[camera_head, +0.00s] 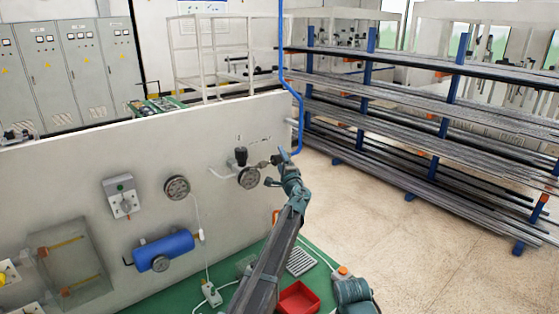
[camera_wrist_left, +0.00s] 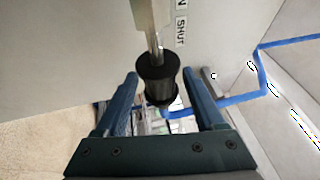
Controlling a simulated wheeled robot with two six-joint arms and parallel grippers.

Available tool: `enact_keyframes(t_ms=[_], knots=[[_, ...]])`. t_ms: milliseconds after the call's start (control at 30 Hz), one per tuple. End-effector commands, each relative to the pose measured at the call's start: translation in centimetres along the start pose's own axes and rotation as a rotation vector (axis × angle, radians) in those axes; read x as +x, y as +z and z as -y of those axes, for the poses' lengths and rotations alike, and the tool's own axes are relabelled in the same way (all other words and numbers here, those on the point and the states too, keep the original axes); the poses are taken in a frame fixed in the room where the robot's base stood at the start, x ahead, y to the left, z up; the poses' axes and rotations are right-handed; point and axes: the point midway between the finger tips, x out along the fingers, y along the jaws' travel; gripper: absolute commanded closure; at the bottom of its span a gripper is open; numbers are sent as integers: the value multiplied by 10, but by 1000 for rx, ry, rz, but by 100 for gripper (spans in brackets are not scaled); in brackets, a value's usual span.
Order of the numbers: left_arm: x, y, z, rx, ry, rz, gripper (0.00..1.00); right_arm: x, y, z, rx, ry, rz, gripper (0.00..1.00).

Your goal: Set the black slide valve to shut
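The black slide valve (camera_wrist_left: 157,78) shows in the left wrist view as a black cylindrical sleeve on a metal rod. A SHUT label (camera_wrist_left: 181,31) is on the panel beside the rod, and the end of another label shows above it. My left gripper (camera_wrist_left: 160,82) has one finger on each side of the sleeve, with narrow gaps visible. In the head view my left gripper (camera_head: 276,160) is at the panel's right part, by a metal fitting, and its wrist hides much of the sleeve.
A round gauge (camera_head: 249,178) and a black knob (camera_head: 240,156) sit left of the gripper on the panel (camera_head: 75,170). A blue pipe (camera_head: 297,97) runs close on its right. A red bin (camera_head: 299,299) stands below. The floor toward the rack (camera_head: 420,95) is clear.

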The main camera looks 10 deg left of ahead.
Motion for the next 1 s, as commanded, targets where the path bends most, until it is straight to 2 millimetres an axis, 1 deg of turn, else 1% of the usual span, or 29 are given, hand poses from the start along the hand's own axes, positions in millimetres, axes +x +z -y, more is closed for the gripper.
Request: enact_keyframes(t_ms=[200,267,333,467,600,800,900,1000], knots=[[-1,2,0,0,0,2,30,0,0,0,0,0,0,100],[-4,2,0,0,0,2,30,1,0,0,0,0,0,100],[-12,2,-1,0,0,2,30,2,0,0,0,0,0,100],[-36,3,-1,0,-1,1,30,7,0,1,-1,0,0,100],[-69,3,-1,0,-1,0,30,12,-1,1,-1,0,0,100],[-108,2,-1,-1,0,0,30,18,-1,2,-1,0,0,100],[-122,2,-1,-1,0,0,30,20,-1,2,0,0,0,100],[-131,1,-1,-1,0,1,30,22,-1,2,0,0,0,100]])
